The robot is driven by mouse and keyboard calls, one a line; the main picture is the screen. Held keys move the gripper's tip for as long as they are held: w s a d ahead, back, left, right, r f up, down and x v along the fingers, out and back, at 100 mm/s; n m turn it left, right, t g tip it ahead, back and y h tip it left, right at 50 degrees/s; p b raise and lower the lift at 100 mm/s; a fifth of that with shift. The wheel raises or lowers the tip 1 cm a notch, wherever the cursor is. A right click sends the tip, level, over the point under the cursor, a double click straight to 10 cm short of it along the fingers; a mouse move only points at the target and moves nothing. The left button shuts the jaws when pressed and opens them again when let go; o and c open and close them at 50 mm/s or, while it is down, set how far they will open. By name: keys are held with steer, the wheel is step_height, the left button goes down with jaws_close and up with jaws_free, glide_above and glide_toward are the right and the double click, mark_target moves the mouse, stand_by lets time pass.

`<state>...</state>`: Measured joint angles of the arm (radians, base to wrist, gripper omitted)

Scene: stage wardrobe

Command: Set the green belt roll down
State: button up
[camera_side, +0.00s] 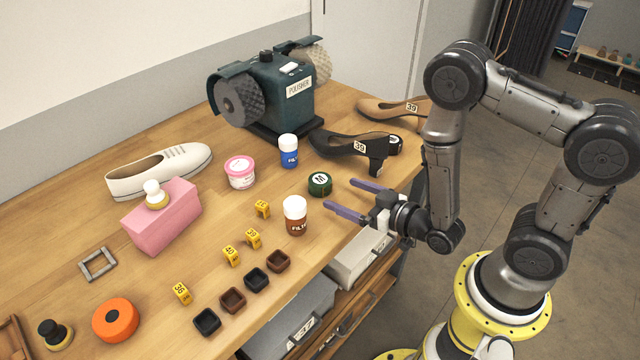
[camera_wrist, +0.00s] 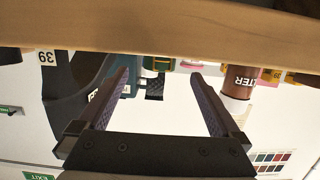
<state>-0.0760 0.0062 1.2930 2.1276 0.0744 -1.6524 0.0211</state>
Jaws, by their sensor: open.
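The green belt roll (camera_side: 320,184), a short dark green cylinder with a white M label on top, rests upright on the wooden table (camera_side: 245,205). My gripper (camera_side: 342,196) is open, just to the right of the roll and low over the table's front edge, its purple fingers pointing toward the roll. In the side view, both fingers are apart from the roll, and nothing is between them. In the wrist view, my gripper (camera_wrist: 160,76) shows spread fingers; a green patch appears between and beyond their tips, but I cannot tell for certain that it is the roll.
A brown-labelled bottle (camera_side: 295,216) stands left of my gripper. A black shoe (camera_side: 350,146) and a blue bottle (camera_side: 289,151) stand behind the roll. Bare table lies left of the roll.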

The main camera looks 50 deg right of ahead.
mark_target(329, 187)
steer(key=x, duration=0.6)
steer(key=shift+w, duration=0.35)
jaws_close()
steer(key=shift+r, duration=5)
